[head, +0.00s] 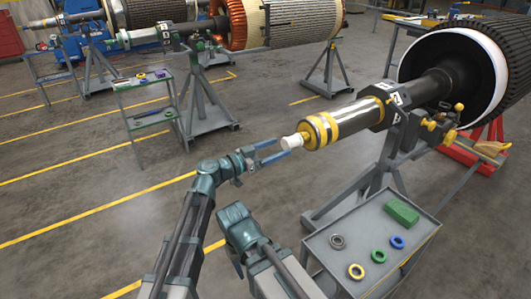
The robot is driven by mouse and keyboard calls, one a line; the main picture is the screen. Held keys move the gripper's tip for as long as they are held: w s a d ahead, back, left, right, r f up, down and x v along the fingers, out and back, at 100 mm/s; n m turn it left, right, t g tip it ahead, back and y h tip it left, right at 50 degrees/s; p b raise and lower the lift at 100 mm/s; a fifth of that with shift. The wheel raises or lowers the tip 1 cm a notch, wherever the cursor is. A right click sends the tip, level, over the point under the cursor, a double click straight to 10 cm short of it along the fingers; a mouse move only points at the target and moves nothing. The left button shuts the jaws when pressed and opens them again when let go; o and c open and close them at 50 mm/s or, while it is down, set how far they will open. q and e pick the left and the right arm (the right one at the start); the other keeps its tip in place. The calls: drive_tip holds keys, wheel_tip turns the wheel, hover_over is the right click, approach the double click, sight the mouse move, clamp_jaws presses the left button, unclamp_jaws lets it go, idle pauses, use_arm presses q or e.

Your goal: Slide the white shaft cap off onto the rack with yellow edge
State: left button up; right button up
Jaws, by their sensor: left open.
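The white shaft cap (291,142) sits on the near end of the rotor shaft (320,131), which has yellow bands and a bright metal sleeve. My left gripper (282,147) is open, with its two blue fingers pointing at the cap. The fingertips are close to the cap; I cannot tell whether they reach around it or touch it. A grey rack (318,243) stands below and right of the shaft end.
The grey rack holds a green block (401,212) and several rings, with bare space at its front left. A grey stand (375,180) carries the shaft. Another rack (143,82) with small parts stands at the left. Open floor lies between.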

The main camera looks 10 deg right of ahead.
sight(285, 144)
use_arm(q)
drive_tip(key=shift+x, duration=2.05)
drive_tip(key=c, duration=1)
drive_tip(key=shift+r, duration=0.1)
drive_tip(key=shift+c, duration=0.2)
drive_tip(key=shift+a, duration=0.1)
drive_tip(key=v, duration=0.7)
drive_tip(key=shift+s+a, duration=0.15)
drive_tip(key=shift+a, duration=0.25)
drive_tip(key=shift+r, duration=0.1)
